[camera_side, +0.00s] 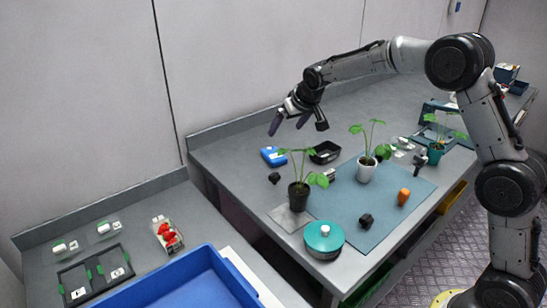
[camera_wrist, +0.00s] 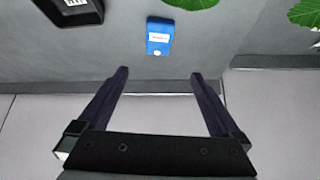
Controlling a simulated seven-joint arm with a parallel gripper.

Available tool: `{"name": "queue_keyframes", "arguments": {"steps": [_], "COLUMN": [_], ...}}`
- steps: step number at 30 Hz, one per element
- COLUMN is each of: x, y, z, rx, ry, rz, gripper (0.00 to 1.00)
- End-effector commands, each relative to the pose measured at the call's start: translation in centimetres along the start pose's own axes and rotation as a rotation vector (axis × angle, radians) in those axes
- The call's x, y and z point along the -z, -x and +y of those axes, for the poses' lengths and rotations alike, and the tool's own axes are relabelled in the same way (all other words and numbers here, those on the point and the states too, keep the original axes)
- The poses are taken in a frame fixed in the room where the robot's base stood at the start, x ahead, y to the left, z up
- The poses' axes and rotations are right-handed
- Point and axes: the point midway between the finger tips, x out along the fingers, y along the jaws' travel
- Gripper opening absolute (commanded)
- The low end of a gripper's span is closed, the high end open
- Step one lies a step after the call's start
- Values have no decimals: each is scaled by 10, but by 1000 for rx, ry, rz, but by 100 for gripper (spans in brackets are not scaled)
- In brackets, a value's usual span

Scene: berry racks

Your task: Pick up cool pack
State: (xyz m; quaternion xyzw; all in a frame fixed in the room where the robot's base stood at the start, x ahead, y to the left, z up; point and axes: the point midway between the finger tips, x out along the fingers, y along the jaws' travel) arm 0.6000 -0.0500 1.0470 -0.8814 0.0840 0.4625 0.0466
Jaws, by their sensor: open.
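The cool pack, a small blue block with a white label (camera_side: 268,153), lies on the grey bench near its back edge in the side view. In the wrist view the cool pack (camera_wrist: 160,30) is at top centre, beyond the fingertips and roughly between their lines. My gripper (camera_side: 296,125) is open and empty, raised above the bench over the area of the pack. In the wrist view its two dark fingers (camera_wrist: 159,74) are spread wide and touch nothing.
A black tray (camera_side: 325,153) sits right of the pack. A potted plant (camera_side: 299,194) stands in front, its leaves close to the pack. A small black object (camera_side: 274,178) lies nearby. A second plant (camera_side: 366,170) and a teal round container (camera_side: 323,240) stand further off.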

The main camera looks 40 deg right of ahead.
Motion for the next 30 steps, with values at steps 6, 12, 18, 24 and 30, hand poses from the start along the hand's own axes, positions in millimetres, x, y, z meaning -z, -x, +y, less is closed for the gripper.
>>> {"name": "queue_keyframes", "arguments": {"steps": [6, 12, 18, 24, 30], "x": [-12, -14, -13, -13, -11], "y": [-30, -68, -95, -106, -130], "z": [3, 3, 3, 3, 4], "rx": [-7, -7, -6, -6, -6], "ry": [-1, -1, 0, -1, -1], "rz": [-36, -37, -34, -33, -35], "gripper": [100, 100, 100, 100, 100]}}
